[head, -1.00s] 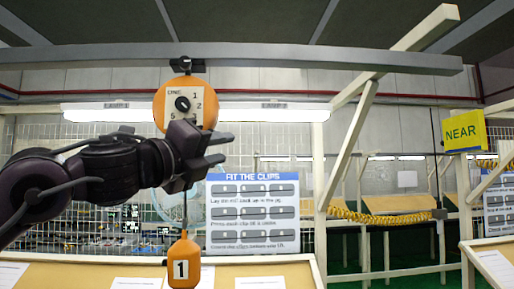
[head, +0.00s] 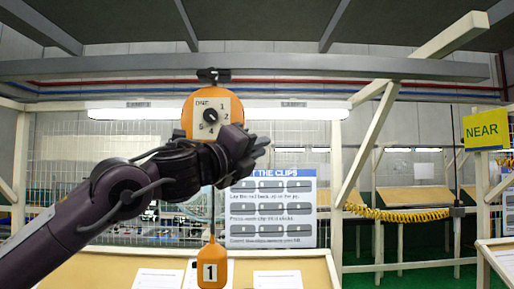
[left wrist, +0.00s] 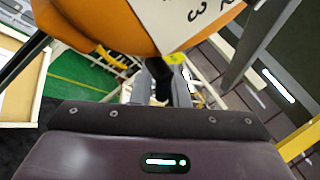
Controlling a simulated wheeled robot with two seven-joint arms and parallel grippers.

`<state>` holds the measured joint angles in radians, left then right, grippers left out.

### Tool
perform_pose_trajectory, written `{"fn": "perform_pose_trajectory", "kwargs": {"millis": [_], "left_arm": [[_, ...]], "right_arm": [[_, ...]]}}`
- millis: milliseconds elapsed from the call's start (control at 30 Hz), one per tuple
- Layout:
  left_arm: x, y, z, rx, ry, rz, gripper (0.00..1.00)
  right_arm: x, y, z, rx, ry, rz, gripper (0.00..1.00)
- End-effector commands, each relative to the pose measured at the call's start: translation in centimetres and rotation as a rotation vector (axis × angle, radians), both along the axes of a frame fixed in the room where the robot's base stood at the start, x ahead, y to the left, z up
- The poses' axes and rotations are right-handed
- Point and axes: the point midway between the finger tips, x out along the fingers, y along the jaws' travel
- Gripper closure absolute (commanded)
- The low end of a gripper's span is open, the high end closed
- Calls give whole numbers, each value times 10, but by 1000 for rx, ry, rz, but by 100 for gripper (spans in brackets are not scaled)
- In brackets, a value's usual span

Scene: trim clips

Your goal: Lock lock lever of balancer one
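Balancer one is a round orange housing (head: 188,122) with a pale numbered dial plate and a black knob, hanging under a grey beam. An orange tag marked 1 (head: 211,272) hangs below it on a thin cable. My left gripper (head: 262,148) is in front of the housing's lower right side. In the left wrist view the housing (left wrist: 105,22) fills the top left, and the fingers (left wrist: 164,92) stand apart with a dark lever-like piece (left wrist: 162,84) between them. I cannot tell whether they touch it. My right gripper is not in view.
The grey beam (head: 300,67) runs across above the housing. A sloping wooden brace (head: 368,140) stands to the right. A clip instruction board (head: 290,208) is behind, and a bench (head: 120,262) with papers is below. A yellow NEAR sign (head: 486,130) hangs at the right.

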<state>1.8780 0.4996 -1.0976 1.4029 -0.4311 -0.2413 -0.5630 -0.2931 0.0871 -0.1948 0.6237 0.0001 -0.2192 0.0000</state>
Motion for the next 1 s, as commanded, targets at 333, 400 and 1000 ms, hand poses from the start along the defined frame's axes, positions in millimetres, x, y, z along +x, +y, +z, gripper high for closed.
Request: {"fn": "perform_pose_trajectory", "kwargs": {"millis": [333,400,1000], "left_arm": [[0,-2,-4,-35,1,-2,100],[0,-3,-4,-83,1,-3,100],[0,-2,8,-212,1,-1,79]], "right_arm": [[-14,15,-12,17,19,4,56],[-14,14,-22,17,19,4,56],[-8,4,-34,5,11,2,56]]}}
